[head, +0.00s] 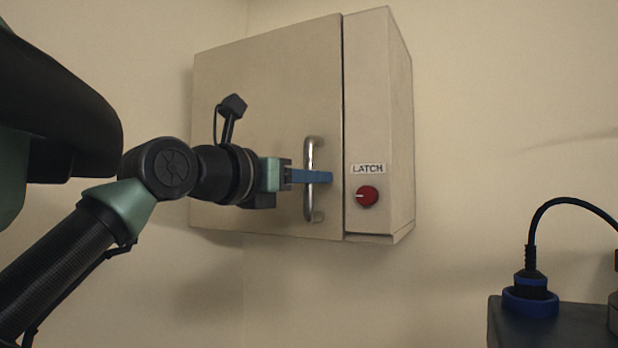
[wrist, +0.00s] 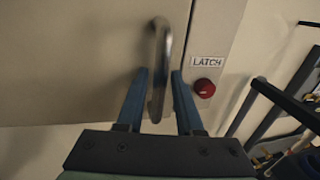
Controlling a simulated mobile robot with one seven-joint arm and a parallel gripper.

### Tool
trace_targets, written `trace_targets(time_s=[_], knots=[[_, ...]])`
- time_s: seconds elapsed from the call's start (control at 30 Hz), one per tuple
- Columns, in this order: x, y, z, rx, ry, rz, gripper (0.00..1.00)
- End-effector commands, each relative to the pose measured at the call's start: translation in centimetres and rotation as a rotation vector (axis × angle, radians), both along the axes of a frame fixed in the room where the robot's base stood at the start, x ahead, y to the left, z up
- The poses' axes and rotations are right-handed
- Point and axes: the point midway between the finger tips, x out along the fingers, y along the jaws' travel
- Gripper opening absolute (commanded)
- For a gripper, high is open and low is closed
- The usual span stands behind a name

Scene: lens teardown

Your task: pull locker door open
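The locker (head: 378,110) is a beige box on the wall. Its door (head: 255,80) looks shut, with a thin dark seam along its right edge. The door carries an upright metal handle (head: 309,205), which also shows in the wrist view (wrist: 162,45). My gripper (head: 325,177) reaches the handle from the left in the head view. In the wrist view, my gripper's blue fingers (wrist: 161,85) stand on either side of the handle, with small gaps visible, so it looks open around the bar. The fingers partly hide the handle's middle in the head view.
Right of the seam is a fixed panel with a LATCH label (head: 367,169) and a red knob (head: 367,197), its white mark pointing left. At lower right, a dark box (head: 560,325) bears a blue connector (head: 530,300) with a black cable. The wall left of the locker is bare.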

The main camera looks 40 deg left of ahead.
Motion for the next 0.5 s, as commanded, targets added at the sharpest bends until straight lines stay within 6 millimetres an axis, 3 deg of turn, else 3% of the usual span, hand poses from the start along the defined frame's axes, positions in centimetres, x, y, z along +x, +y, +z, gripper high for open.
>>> trace_targets(time_s=[0.03, 0.17, 0.5], knots=[[0.01, -0.02, 0.00, 0.000, 0.000, 0.000, 0.24], [0.02, -0.02, -0.01, 0.000, 0.000, -0.001, 0.01], [0.04, -0.04, -0.03, 0.000, 0.000, -0.001, 0.00]])
